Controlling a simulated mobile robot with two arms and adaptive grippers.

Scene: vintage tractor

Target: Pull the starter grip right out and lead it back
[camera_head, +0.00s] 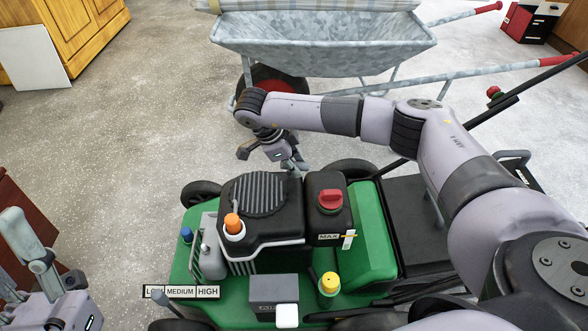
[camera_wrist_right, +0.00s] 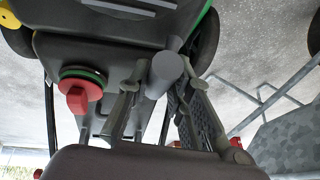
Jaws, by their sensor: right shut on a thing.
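The green mower (camera_head: 375,235) with its black engine (camera_head: 262,205) stands in front of me. My right gripper (camera_head: 296,163) is at the far side of the engine in the head view. In the right wrist view, my right gripper (camera_wrist_right: 163,75) is shut on the grey, rod-like starter grip (camera_wrist_right: 165,70), with a finger on each side. Whether a cord shows behind the grip I cannot tell. In the head view the grip is mostly hidden by the fingers. My left gripper (camera_head: 45,262) is open and empty at the lower left, apart from the mower.
A red cap (camera_head: 330,200) on the black tank stands near my right gripper. An orange cap (camera_head: 233,225) and a yellow cap (camera_head: 329,284) stand up from the mower. A metal wheelbarrow (camera_head: 325,45) is close behind my right arm.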

